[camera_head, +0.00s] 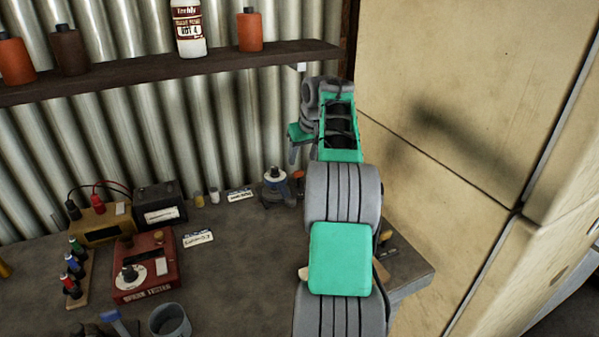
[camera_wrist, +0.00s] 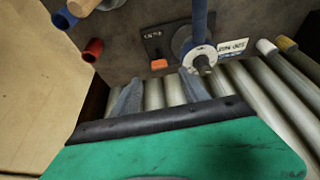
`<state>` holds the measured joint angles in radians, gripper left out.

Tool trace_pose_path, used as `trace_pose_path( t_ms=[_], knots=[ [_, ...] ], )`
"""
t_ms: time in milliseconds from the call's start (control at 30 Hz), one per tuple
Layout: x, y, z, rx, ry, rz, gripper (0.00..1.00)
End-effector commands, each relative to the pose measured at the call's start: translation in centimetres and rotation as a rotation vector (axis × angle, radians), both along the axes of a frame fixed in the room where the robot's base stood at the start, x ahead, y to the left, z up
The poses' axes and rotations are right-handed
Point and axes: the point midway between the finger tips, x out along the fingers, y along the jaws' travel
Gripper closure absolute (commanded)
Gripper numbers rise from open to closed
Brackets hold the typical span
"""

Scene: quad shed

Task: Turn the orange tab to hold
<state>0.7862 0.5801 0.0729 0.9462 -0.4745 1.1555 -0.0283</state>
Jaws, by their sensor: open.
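The orange tab (camera_wrist: 158,64) sits on a dark plate (camera_wrist: 153,44) with small white lettering, in the wrist view just beyond my fingertips. The lettering is too small to read. In the head view a small orange piece (camera_head: 298,175), probably the same tab, shows beside a round grey device, partly behind my arm. My gripper (camera_wrist: 160,86) is open and empty, its two grey fingers pointing towards the tab and apart from it. In the head view my gripper (camera_head: 302,154) hangs above the back right of the bench.
A round device with a white dial (camera_wrist: 201,58) and blue post stands right beside the tab. A white label (camera_wrist: 232,47) lies near. The corrugated wall (camera_head: 230,110) is close behind, under a shelf (camera_head: 170,66). A red tester (camera_head: 147,268) stands left; a pale cabinet (camera_head: 430,100) right.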

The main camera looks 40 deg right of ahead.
Motion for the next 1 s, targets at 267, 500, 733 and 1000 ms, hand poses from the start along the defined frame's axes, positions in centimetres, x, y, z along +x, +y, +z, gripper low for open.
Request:
trace_pose_path(
  t_ms=[267,500,733,1000],
  knots=[
    [1.6,-0.7,-4.0,0.001,0.002,0.001,0.47],
    [2.8,-1.1,-6.9,-0.003,-0.001,0.000,0.47],
    [2.9,-1.1,-7.2,-0.003,-0.002,0.000,0.47],
    [2.9,-1.1,-7.1,-0.003,-0.001,0.000,0.66]
  ],
)
